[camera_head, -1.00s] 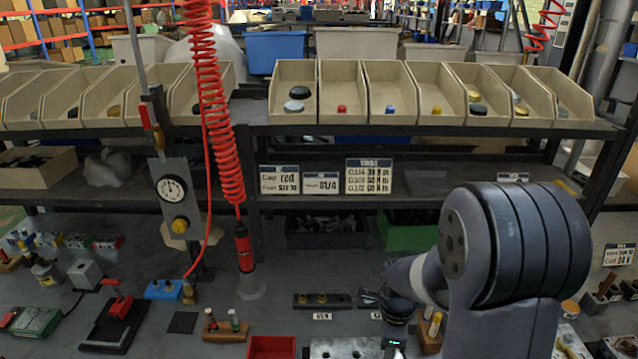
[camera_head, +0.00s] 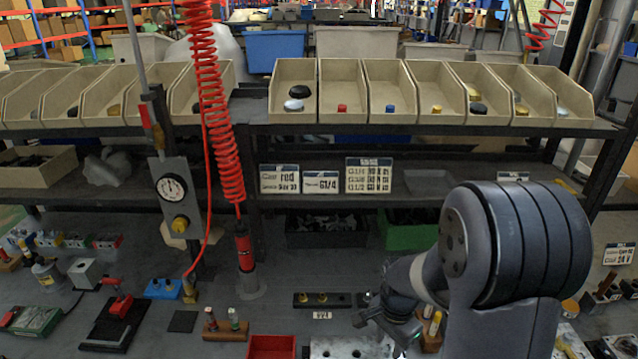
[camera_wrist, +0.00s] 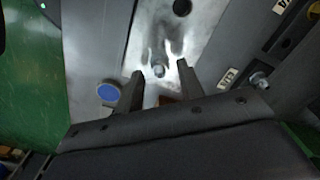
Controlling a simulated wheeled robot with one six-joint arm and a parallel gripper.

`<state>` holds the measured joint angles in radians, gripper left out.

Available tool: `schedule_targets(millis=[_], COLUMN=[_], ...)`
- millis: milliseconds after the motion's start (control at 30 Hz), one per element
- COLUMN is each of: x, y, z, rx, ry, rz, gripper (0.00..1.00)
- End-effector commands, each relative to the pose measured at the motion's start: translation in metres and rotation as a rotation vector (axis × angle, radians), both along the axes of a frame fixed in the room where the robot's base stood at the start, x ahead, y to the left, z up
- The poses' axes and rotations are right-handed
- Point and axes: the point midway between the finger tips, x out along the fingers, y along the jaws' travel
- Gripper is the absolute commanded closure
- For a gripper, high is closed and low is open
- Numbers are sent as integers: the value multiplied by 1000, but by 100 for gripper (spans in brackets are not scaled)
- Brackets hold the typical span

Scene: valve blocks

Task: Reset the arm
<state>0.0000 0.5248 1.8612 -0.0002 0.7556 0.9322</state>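My arm rises at the right of the head view, its upper joint large and dark. My gripper (camera_wrist: 161,80) shows in the wrist view with its two dark fingers apart and nothing held between them. In the head view the metal block (camera_head: 335,347) is at the bottom edge, partly cut off. My wrist is just to its right and above the bench; the fingertips are hard to make out there.
A red tray (camera_head: 271,346) is left of the block. A dark rack (camera_head: 322,300) with two brass fittings is behind it. A red coiled hose (camera_head: 222,130) hangs at centre left. Beige bins (camera_head: 390,93) line the shelf. A blue disc (camera_wrist: 108,92) is left of my fingers.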

Motion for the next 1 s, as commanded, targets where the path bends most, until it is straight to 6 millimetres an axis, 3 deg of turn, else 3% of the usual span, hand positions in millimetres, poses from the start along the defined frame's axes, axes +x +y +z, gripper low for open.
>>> schedule_targets(millis=[700, 1000], x=[0, 0], y=[0, 0], z=[0, 0], rx=[0, 0], ry=[0, 0], rz=[579, 690], gripper=[64, 64])
